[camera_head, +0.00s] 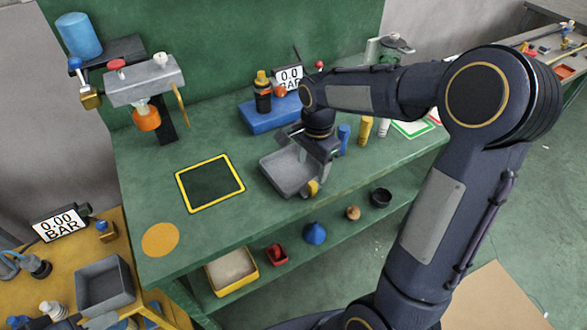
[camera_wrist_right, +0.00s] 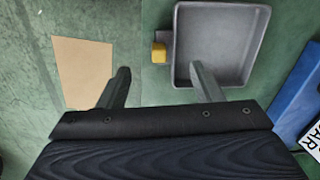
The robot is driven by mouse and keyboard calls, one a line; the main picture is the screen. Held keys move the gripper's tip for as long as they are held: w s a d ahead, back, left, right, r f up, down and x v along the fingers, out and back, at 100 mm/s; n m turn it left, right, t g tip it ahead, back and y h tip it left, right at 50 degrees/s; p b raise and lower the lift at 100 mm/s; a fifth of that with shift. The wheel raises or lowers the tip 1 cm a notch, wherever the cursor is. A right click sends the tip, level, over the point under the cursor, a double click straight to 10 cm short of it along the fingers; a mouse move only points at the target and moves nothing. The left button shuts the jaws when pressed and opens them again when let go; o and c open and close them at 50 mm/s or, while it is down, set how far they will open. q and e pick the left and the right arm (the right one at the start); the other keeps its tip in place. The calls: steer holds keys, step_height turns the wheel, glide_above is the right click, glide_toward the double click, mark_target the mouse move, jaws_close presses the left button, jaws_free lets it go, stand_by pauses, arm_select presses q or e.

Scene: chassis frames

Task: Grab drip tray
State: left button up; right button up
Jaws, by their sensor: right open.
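A grey square drip tray (camera_head: 276,178) with a yellow tab (camera_head: 313,187) at its near right corner sits on the green workbench. It also shows in the right wrist view (camera_wrist_right: 240,40), its yellow tab (camera_wrist_right: 158,52) sticking out from its left wall. My right gripper (camera_head: 322,160) is just above the tray's right side. In the wrist view its spread fingers (camera_wrist_right: 164,80) are empty, with the tab in the gap between them in the picture. One finger overlaps the tray's lower left corner; I cannot tell whether it touches.
A blue base (camera_head: 270,117) with a gauge stands behind the tray. Bottles (camera_head: 365,130) stand right of the gripper. A yellow-framed dark square (camera_head: 210,183) lies left of the tray. Another grey tray (camera_head: 105,287) is on the yellow bench. A shelf (camera_head: 310,262) below holds small items.

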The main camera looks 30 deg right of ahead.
mark_target(311, 181)
steer(key=shift+w+d+f+m, duration=0.1)
steer(key=shift+w+f+m, duration=0.3)
steer(key=shift+d+f, duration=0.1)
steer(key=shift+f, duration=0.25)
step_height(311, 181, down, 7)
steer(key=shift+w+f+p, duration=0.1)
steer(key=shift+f+p, duration=0.05)
steer(key=shift+p, duration=0.65)
steer(key=shift+d, duration=0.1)
steer(key=shift+c, duration=0.2)
steer(key=c, duration=1.1)
